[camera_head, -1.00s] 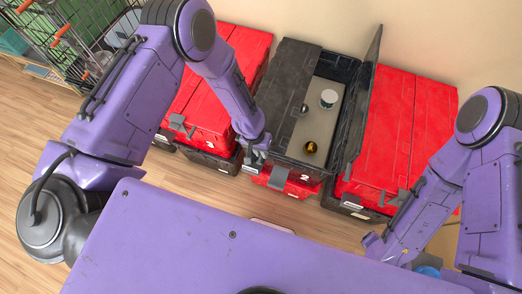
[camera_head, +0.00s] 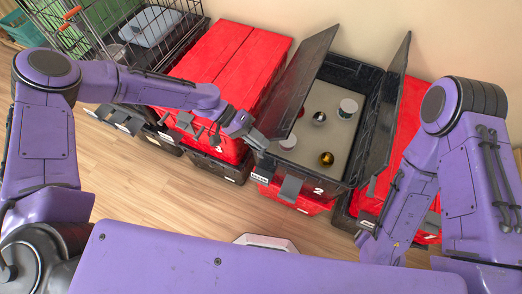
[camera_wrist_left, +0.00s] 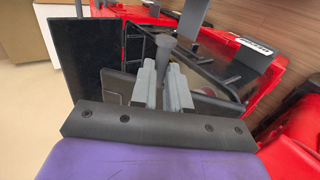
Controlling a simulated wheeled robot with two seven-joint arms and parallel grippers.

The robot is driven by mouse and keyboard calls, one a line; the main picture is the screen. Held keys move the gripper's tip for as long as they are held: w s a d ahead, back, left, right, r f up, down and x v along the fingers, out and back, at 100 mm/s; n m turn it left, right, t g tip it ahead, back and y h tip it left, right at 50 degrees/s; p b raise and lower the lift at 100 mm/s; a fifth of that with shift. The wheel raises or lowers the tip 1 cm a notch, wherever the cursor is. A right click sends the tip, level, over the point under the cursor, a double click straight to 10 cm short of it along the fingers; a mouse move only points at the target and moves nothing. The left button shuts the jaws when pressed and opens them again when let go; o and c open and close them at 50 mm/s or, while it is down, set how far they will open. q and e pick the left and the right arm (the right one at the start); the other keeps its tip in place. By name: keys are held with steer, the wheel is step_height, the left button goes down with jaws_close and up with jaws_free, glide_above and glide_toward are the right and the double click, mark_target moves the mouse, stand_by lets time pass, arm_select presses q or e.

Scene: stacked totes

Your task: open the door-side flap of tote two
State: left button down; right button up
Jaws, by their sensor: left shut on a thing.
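Tote two (camera_head: 340,183) is a black tote marked 2, stacked on a red one. Its left flap (camera_head: 299,83) stands raised and tilted, and its right flap (camera_head: 388,115) stands up too, so the inside shows. My left gripper (camera_head: 252,135) is at the left flap's near lower corner. In the left wrist view its fingers (camera_wrist_left: 164,85) are shut on a dark grey handle (camera_wrist_left: 164,48), which seems to belong to that flap. Inside are a white jar (camera_head: 348,108), a dark shiny ball (camera_head: 319,117), a gold ball (camera_head: 326,158) and a whitish round item (camera_head: 289,142). My right gripper is out of view.
A red-lidded tote (camera_head: 232,55) stands close on the left and another red one (camera_head: 411,112) close on the right. A wire cart (camera_head: 112,45) stands at the upper left. The wall is behind. Wooden floor (camera_head: 185,205) is clear in front.

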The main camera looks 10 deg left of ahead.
arm_select(q)
steer(key=w+a+g+h+b, duration=0.1)
steer(key=a+h+b, duration=0.2)
steer(key=a, duration=0.6)
steer(key=shift+w+r+b, duration=0.4)
steer(key=shift+r+b, duration=0.05)
steer(key=shift+b, duration=0.75)
steer(key=c, duration=1.5)
jaws_free()
steer(key=o, duration=0.4)
steer(key=shift+w+f, duration=0.1)
steer(key=shift+w, duration=0.15)
